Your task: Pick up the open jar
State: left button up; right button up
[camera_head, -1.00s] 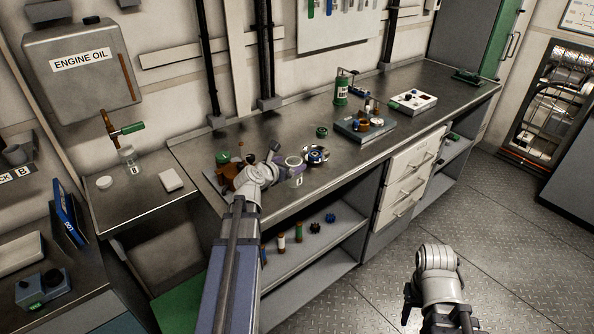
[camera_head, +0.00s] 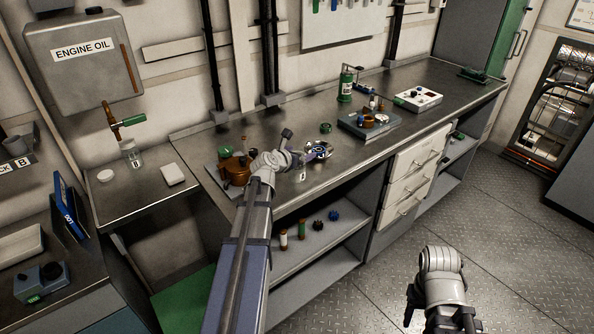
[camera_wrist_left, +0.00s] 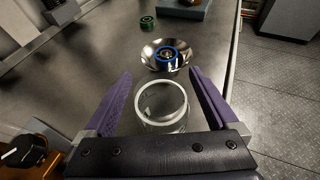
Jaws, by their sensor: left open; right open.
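An open clear glass jar (camera_wrist_left: 161,103) with a pale rim stands on the steel bench. In the left wrist view it is between the two purple fingers of my left gripper (camera_wrist_left: 160,74), with a gap to each fingertip. The gripper is open and not closed on the jar. In the head view my left gripper (camera_head: 306,158) hides most of this jar; only a bit with a label (camera_head: 302,175) shows below it. My right gripper (camera_head: 438,320) is open and empty over the floor, far from the bench.
A metal bowl with a blue ring (camera_wrist_left: 165,54) stands just beyond the jar. Another glass jar (camera_head: 131,155) stands under the oil tap, near a white lid (camera_head: 105,176). The bench's front edge is close on the right.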

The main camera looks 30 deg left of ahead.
pick_arm(q)
jog(key=shift+w+f, duration=0.3)
jog(key=shift+w, duration=0.2)
jog(key=shift+r, duration=0.1)
jog(key=shift+c, duration=0.4)
jog(key=c, duration=1.3)
notch_tip(320, 180, up, 10)
jog(key=p, duration=1)
